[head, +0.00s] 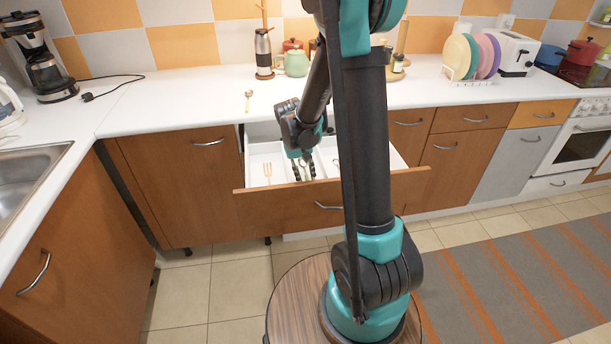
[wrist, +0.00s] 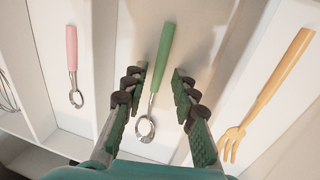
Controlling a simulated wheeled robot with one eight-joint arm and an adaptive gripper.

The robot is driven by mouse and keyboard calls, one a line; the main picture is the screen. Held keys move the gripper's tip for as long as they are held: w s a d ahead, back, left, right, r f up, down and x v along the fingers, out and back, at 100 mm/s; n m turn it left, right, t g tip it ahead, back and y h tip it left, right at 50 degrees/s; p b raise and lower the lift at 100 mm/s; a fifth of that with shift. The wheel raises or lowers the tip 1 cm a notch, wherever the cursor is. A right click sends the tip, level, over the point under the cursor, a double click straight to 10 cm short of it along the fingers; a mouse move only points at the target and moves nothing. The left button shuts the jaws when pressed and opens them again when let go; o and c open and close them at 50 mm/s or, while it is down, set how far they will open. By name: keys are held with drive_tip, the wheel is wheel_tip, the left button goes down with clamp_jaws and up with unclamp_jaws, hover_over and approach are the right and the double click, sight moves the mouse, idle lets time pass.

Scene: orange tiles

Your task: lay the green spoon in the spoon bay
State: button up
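The green spoon (wrist: 162,58), with a green handle and a metal head, lies in a middle bay of the open drawer (head: 285,210). In the wrist view it lies between the two fingers of my gripper (wrist: 157,95), with a gap on each side. My gripper is open and points down into the drawer; it also shows in the head view (head: 303,173), where it largely hides the spoon. A pink-handled utensil (wrist: 72,60) lies in the bay to the left in the wrist view. A wooden fork (wrist: 265,95) lies in the bay to the right.
Thin dividers separate the drawer bays, and a whisk (wrist: 6,92) lies at the far left of the wrist view. A wooden spoon (head: 248,99) lies on the white counter (head: 190,100). A teapot (head: 294,63) and plates (head: 470,57) stand farther back.

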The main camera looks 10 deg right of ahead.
wheel_tip(320, 180, up, 12)
drive_tip(key=a, duration=0.2)
drive_tip(key=shift+a, duration=0.15)
drive_tip(key=shift+c, duration=0.5)
idle(1.0)
